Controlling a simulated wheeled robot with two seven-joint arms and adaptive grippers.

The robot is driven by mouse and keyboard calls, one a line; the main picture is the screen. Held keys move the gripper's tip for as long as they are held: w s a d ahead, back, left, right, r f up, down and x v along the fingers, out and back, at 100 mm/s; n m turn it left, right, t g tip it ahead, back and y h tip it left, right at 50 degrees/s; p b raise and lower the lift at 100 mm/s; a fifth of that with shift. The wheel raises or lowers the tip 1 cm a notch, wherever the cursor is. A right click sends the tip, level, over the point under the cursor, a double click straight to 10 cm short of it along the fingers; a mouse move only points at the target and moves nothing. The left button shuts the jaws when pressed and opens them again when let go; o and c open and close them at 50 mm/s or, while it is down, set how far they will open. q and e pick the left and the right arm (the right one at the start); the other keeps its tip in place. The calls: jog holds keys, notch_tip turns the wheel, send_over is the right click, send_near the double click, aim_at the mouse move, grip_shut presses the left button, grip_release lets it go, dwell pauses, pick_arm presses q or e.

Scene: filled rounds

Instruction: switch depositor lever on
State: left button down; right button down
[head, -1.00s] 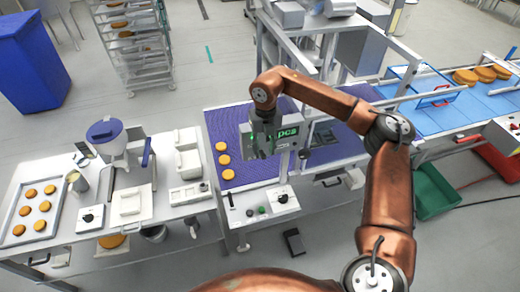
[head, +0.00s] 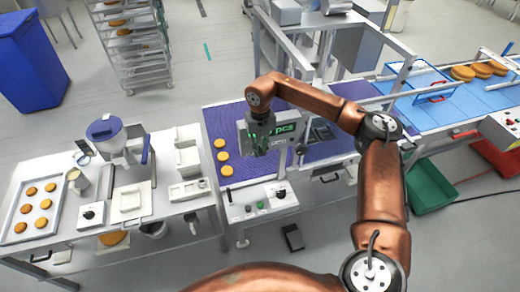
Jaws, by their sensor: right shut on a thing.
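The white depositor (head: 108,147) with a blue lid (head: 104,129) stands on the left table. A blue upright part (head: 146,149), possibly its lever, shows at its right side. My right gripper (head: 257,148) is well to the right of the depositor, over the purple conveyor and in front of a display reading "pcs" (head: 285,129). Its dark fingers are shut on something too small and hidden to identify. My left gripper is not in view.
A tray (head: 12,222) of orange-brown rounds and a scale (head: 190,190) share the left table. Several rounds (head: 222,156) lie on the purple conveyor (head: 245,172). A control panel (head: 262,203) sits at its front. Metal frame posts stand behind my gripper.

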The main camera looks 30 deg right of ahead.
jog(key=shift+w+r+g+p, duration=0.2)
jog(key=shift+r+g+p, duration=0.1)
jog(key=shift+g+p, duration=0.1)
jog(key=shift+g, duration=0.3)
jog(key=c, duration=1.9)
grip_release()
jog(key=shift+c, duration=0.2)
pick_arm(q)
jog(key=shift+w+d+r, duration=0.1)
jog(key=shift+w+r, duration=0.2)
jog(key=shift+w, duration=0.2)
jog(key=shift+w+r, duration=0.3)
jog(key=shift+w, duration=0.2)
pick_arm(e)
notch_tip(320, 180, up, 12)
jog(key=w, duration=0.1)
jog(key=shift+w+d, duration=0.15)
jog(key=shift+w, duration=0.1)
jog(key=shift+f, duration=0.1)
